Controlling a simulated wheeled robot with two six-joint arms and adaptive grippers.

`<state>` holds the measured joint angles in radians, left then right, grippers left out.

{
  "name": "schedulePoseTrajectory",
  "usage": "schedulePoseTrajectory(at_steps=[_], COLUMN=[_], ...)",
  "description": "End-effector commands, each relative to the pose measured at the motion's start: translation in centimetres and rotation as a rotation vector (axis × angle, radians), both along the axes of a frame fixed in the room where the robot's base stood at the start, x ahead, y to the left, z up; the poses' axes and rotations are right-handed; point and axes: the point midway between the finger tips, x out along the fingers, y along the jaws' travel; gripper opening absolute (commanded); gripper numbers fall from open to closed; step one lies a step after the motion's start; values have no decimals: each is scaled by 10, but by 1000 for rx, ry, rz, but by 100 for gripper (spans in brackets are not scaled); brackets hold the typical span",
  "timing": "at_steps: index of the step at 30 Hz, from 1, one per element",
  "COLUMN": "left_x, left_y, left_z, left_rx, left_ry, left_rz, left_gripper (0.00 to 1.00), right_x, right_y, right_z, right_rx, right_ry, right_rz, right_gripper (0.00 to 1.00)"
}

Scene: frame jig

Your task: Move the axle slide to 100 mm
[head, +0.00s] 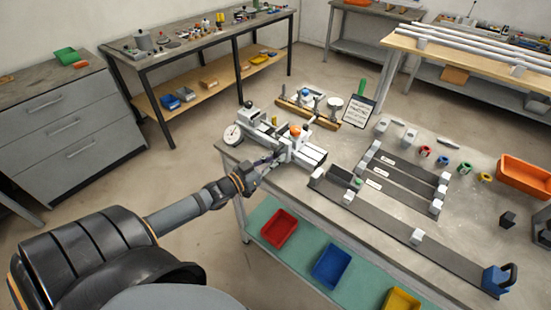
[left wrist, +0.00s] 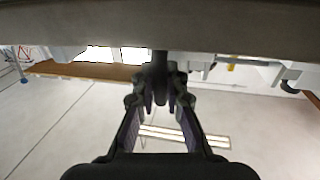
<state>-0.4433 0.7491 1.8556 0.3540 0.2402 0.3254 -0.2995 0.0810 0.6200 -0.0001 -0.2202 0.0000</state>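The measuring jig (head: 285,142) stands at the near left corner of the workbench, with pale rails, a round dial (head: 232,134) at its left end and an orange knob (head: 296,131) on top. I cannot tell which of its blocks is the axle slide or read its scale. My left gripper (head: 268,163) is at the jig's near side. In the left wrist view its two fingers (left wrist: 160,88) stand on either side of a dark upright post (left wrist: 160,68); whether they press on it is unclear. My right gripper is not in view.
A dark frame fixture (head: 390,215) lies right of the jig. An orange bin (head: 525,175) sits far right. Coloured bins, including a red one (head: 279,229), rest on the lower shelf.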

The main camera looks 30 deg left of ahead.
Motion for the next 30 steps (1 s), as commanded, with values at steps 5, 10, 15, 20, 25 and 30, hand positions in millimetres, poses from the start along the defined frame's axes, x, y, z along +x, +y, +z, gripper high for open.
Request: schedulePoseTrajectory(at_steps=[5,10,15,20,25,30], left_x=[0,0,1,1,1,1], left_y=[0,0,11,13,13,12], left_z=[0,-1,1,-1,-1,-1], left_rx=[0,0,4,1,1,0], left_ry=[1,1,2,2,2,1], left_rz=[0,0,1,1,1,1], left_gripper=[0,0,0,0,22,35], right_x=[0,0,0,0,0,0], right_y=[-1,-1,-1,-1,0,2], right_z=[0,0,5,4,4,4], right_rx=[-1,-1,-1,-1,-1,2], right_ry=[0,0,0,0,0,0], right_rz=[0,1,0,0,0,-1], right_gripper=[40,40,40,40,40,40])
